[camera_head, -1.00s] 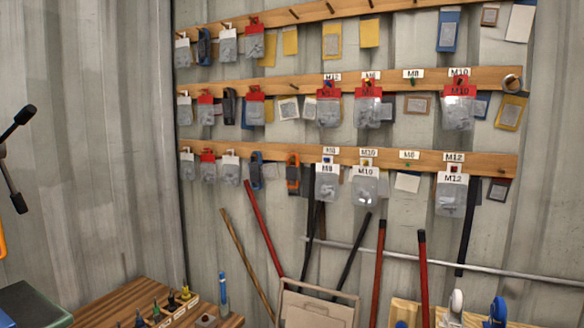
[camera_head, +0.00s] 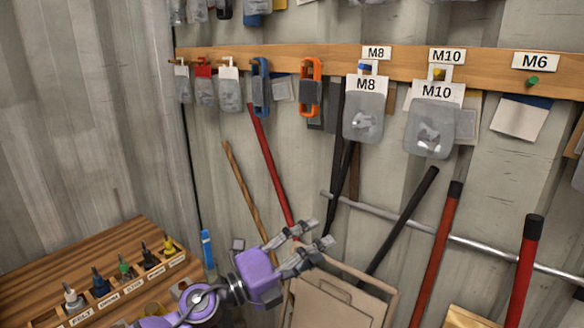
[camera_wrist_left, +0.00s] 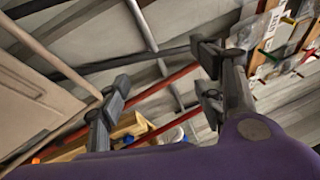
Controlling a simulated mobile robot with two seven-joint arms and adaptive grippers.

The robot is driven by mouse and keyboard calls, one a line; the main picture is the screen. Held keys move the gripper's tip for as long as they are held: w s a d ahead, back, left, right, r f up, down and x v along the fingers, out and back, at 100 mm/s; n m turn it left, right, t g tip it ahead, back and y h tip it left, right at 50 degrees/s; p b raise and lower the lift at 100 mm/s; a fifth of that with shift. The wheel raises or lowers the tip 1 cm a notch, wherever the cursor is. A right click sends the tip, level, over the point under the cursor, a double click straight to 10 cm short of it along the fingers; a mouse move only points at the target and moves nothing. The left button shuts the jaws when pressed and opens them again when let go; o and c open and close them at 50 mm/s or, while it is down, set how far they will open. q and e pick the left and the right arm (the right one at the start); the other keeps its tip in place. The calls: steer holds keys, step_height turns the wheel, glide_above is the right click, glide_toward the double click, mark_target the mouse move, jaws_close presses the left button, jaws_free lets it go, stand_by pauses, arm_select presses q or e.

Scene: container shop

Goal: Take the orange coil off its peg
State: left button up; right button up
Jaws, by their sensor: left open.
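The orange coil (camera_head: 305,68) hangs as a tall loop on the wooden peg rail (camera_head: 215,52), with a dark grey piece across its lower half. The peg behind it is hard to make out. My left gripper (camera_head: 318,232) is open and empty, well below the coil and apart from it, fingers pointing right and slightly up. In the left wrist view, the open fingers (camera_wrist_left: 160,75) have nothing between them, and I cannot make out the coil. My right gripper is not in view.
A blue coil (camera_head: 261,86) hangs left of the orange one, and a bag labelled M8 (camera_head: 363,115) hangs to its right. Long red handles (camera_head: 270,160) lean on the wall below. A wooden bench (camera_head: 125,240) with small bottles stands lower left.

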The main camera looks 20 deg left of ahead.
arm_select(q)
steer(key=w+d+r+m+g+b, duration=0.2)
steer(key=w+r+m, duration=0.3)
steer(key=r+m, duration=0.2)
steer(key=m+t+y+b, duration=0.3)
steer(key=m+t+y, duration=0.15)
steer(key=y, duration=0.25)
glide_toward(307, 82)
steer(key=x, duration=0.4)
steer(key=p+x, duration=0.1)
steer(key=x, duration=0.5)
steer(key=shift+w+d, duration=0.2)
steer(key=shift+w, duration=0.4)
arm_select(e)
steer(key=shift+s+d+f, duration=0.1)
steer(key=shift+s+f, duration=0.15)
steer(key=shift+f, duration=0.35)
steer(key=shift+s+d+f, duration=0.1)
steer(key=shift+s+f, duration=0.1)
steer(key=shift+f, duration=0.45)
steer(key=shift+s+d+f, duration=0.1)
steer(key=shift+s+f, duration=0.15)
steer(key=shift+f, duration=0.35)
